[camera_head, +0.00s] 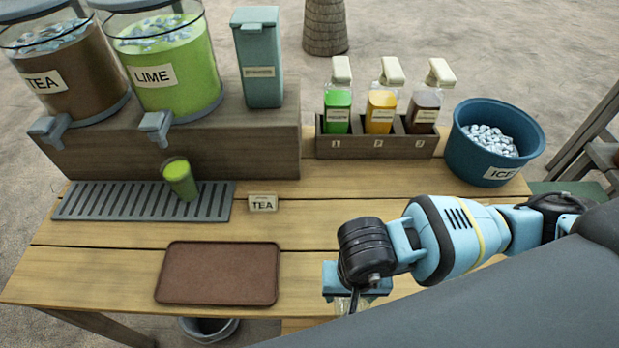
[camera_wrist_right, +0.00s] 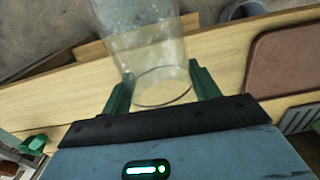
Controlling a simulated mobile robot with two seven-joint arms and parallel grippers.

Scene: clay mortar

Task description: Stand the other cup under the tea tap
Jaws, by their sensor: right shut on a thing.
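My right gripper (camera_head: 348,298) is shut on a clear, empty-looking cup (camera_wrist_right: 150,45); in the right wrist view its green fingers (camera_wrist_right: 162,85) grip the cup from both sides. In the head view the held cup is mostly hidden behind my arm, at the table's front edge. The tea tap (camera_head: 48,127) juts from the brown TEA dispenser (camera_head: 75,75) at far left, above the left end of the grey drip grate (camera_head: 95,201). A cup of green drink (camera_head: 181,182) stands on the grate below the lime tap (camera_head: 155,124). My left gripper is out of view.
The grate under the tea tap is bare. A brown tray (camera_head: 218,273) lies in front. A bottle rack (camera_head: 350,148) and an ice bucket (camera_head: 480,165) stand at back right.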

